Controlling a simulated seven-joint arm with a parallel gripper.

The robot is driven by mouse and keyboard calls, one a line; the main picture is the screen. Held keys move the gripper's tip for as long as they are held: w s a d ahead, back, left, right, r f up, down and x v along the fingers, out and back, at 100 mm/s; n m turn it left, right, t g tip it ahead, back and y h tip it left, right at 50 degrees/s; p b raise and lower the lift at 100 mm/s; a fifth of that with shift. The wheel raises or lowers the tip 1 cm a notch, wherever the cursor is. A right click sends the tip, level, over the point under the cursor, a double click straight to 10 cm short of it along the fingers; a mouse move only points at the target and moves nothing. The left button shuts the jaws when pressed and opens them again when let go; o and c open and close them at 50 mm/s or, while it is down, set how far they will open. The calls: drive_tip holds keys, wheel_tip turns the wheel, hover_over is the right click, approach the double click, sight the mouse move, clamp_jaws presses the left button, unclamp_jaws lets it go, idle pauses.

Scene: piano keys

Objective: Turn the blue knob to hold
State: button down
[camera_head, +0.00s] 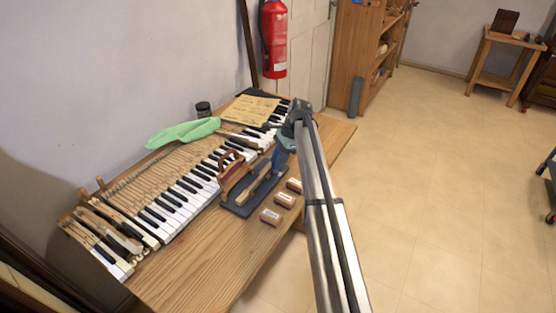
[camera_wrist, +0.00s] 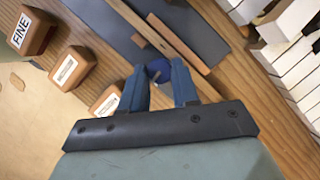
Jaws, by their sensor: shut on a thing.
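The blue knob (camera_wrist: 158,70) shows in the wrist view between the two blue fingertips of my gripper (camera_wrist: 160,84), at the end of a thin wooden strip on a dark board (camera_wrist: 203,28). A small light mark shows on the knob. My gripper is shut on it. In the head view my gripper (camera_head: 280,157) is over the far end of the dark board (camera_head: 241,209), and hides the knob. Three wooden blocks with white labels stand beside the board: the near one (camera_wrist: 31,31) reads "FINE", the middle one (camera_wrist: 71,68) and far one (camera_wrist: 107,101) are not legible.
A piano keyboard (camera_head: 170,208) runs along the wooden bench (camera_head: 192,268), left of the board. A green cloth (camera_head: 184,133) and a dark jar (camera_head: 203,109) lie behind the keys. Open floor is right.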

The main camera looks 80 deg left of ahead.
drive_tip(key=n, duration=0.1)
drive_tip(key=n+h, duration=0.1)
drive_tip(key=n, duration=0.1)
drive_tip(key=n+h, duration=0.1)
drive_tip(key=n, duration=0.1)
drive_tip(key=shift+s+a+t, duration=0.1)
drive_tip(key=shift+a+t, duration=0.2)
drive_tip(key=shift+t, duration=0.1)
drive_tip(key=n, duration=0.2)
drive_tip(key=n+t+h, duration=0.1)
drive_tip(key=n, duration=0.2)
drive_tip(key=shift+s+t, duration=0.1)
drive_tip(key=shift+t, duration=0.2)
drive_tip(key=shift+n, duration=0.3)
drive_tip(key=c, duration=0.8)
unclamp_jaws()
drive_tip(key=shift+c, duration=0.2)
